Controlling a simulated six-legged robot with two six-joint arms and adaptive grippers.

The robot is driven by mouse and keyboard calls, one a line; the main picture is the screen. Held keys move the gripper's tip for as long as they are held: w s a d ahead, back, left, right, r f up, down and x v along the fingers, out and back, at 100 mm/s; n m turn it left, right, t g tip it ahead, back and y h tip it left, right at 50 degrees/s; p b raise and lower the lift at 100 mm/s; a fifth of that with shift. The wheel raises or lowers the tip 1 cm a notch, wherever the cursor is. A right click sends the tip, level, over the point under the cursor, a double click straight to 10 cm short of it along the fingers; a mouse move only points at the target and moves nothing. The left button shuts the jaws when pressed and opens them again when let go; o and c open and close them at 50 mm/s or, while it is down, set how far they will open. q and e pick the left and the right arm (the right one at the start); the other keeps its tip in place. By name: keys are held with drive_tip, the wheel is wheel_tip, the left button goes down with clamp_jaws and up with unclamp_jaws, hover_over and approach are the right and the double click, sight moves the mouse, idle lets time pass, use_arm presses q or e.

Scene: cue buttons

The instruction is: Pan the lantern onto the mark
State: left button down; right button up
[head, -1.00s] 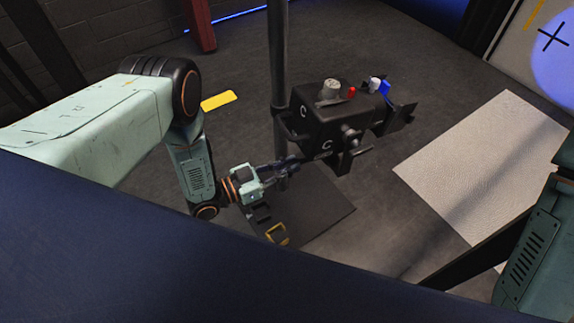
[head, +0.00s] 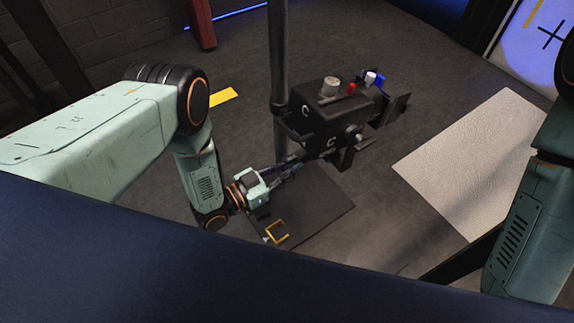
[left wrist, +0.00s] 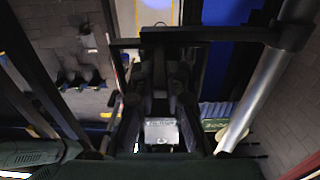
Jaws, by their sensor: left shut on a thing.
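The black lantern (head: 328,118) hangs on an upright grey pole (head: 280,60), with a grey knob, a red knob and blue and white parts on top. Its front flaps (head: 398,108) point right. My left gripper (head: 291,165) is shut at the lantern's lower rear, on what looks like its dark handle; the exact grip is hard to see. The left wrist view shows the gripper (left wrist: 160,112) close up among dark parts. The mark, a black cross (head: 553,36), is on a pale panel at the upper right. A blue light spot (head: 520,42) lies on the panel, mostly left of the cross.
A pale textured floor sheet (head: 470,160) lies right of the lantern. A dark floor plate (head: 320,208) and a yellow frame-like piece (head: 277,232) are below it. A yellow strip (head: 222,97) lies on the floor. The pole stands close to my left arm.

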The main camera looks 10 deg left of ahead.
use_arm(q)
drive_tip(key=shift+s+d, duration=0.1)
drive_tip(key=c, duration=1.4)
unclamp_jaws()
drive_tip(key=shift+o, duration=0.2)
drive_tip(key=v, duration=1.2)
